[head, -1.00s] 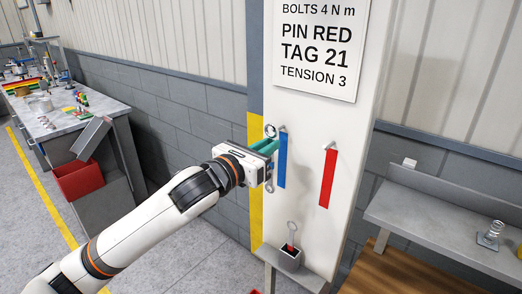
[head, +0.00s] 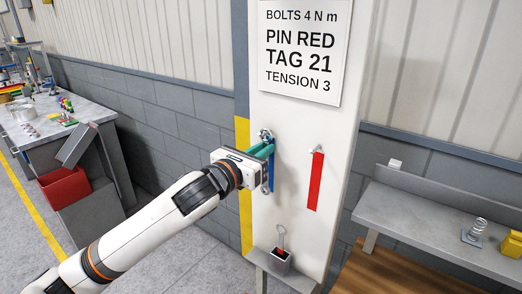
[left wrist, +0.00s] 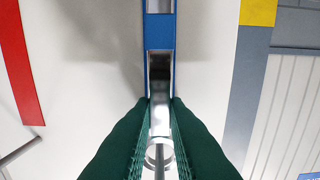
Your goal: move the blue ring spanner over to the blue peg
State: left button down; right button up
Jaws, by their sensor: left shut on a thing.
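The blue ring spanner (left wrist: 160,70) is silver with a blue band. My left gripper (head: 264,151), with green fingers, is shut on its shaft and holds it upright in front of the blue strip (head: 271,180) on the white panel. Its upper ring (head: 265,134) overlaps the blue peg at the top of that strip. In the left wrist view the ring (left wrist: 160,148) shows between the fingers, with a thin metal rod in line with its opening. I cannot tell how far the peg passes through the ring. My right gripper is not in view.
A red strip with its own peg (head: 317,149) is right of the blue one. Below, a grey holder (head: 281,262) contains another ring spanner with a red band. A shelf (head: 430,215) stands at the right, and a cluttered bench (head: 60,125) with a red bin (head: 65,188) at the left.

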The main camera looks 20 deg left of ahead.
pick_arm(q)
jog(key=c, duration=1.3)
grip_release()
jog(key=shift+c, duration=0.2)
jog(key=shift+s, duration=0.1)
